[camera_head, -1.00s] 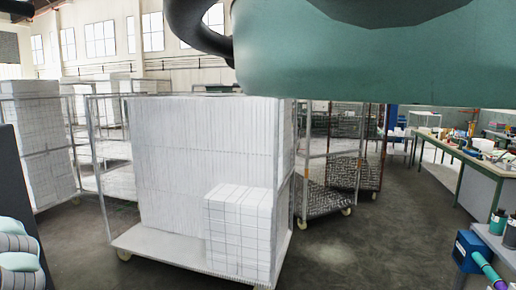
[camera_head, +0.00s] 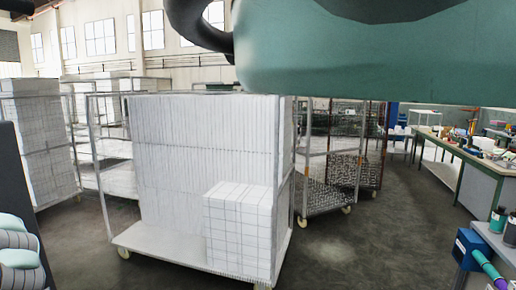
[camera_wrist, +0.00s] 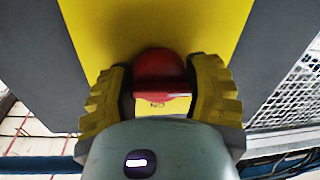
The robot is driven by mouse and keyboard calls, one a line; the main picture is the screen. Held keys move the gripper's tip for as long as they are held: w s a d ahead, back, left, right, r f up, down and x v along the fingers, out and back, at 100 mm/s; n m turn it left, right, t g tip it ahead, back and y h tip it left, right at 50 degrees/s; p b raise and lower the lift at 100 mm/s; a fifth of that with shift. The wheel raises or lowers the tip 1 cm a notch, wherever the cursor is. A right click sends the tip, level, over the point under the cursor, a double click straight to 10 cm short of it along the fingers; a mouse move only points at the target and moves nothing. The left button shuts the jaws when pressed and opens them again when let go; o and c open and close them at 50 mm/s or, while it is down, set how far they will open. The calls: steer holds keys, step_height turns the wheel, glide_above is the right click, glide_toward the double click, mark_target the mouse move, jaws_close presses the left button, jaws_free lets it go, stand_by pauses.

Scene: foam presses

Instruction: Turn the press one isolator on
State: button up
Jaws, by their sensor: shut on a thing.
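In the wrist view, a red rotary handle, the isolator (camera_wrist: 160,78), sits on a yellow panel (camera_wrist: 160,22) between dark grey surfaces. My gripper (camera_wrist: 160,88) has its two yellow-and-black ribbed fingers on either side of the red handle, closed against it. The handle's lower part and any markings around it are mostly hidden by the gripper's body. The head view does not show the isolator or my gripper's fingers.
In the head view, a wheeled cage trolley (camera_head: 150,243) stacked with white foam blocks stands ahead. Another trolley (camera_head: 330,198) stands behind it. A green-legged workbench (camera_head: 470,165) is at the right. A perforated grey panel (camera_wrist: 292,95) is at the right in the wrist view. Open floor lies right of the trolley.

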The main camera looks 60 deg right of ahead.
steer(key=shift+d+f+m, duration=0.15)
steer(key=shift+m, duration=0.15)
steer(key=m+b, duration=0.2)
steer(key=b, duration=0.1)
steer(key=shift+f+m+b, duration=0.15)
steer(key=shift+m+b, duration=0.2)
steer(key=shift+m, duration=0.05)
steer(key=m+t+b, duration=0.1)
steer(key=m+b, duration=0.2)
steer(key=m, duration=0.2)
steer(key=shift+m, duration=0.3)
steer(key=m, duration=0.5)
steer(key=shift+a+r+h, duration=0.2)
steer(key=shift+r+h, duration=0.1)
steer(key=shift+h, duration=0.1)
steer(key=m+p, duration=0.1)
steer(key=m, duration=0.3)
steer(key=shift+m, duration=0.3)
steer(key=shift+a+m+t+h, duration=0.1)
steer(key=shift+m+t+h, duration=0.2)
steer(key=o, duration=0.8)
steer(key=shift+s, duration=0.1)
steer(key=o, duration=0.4)
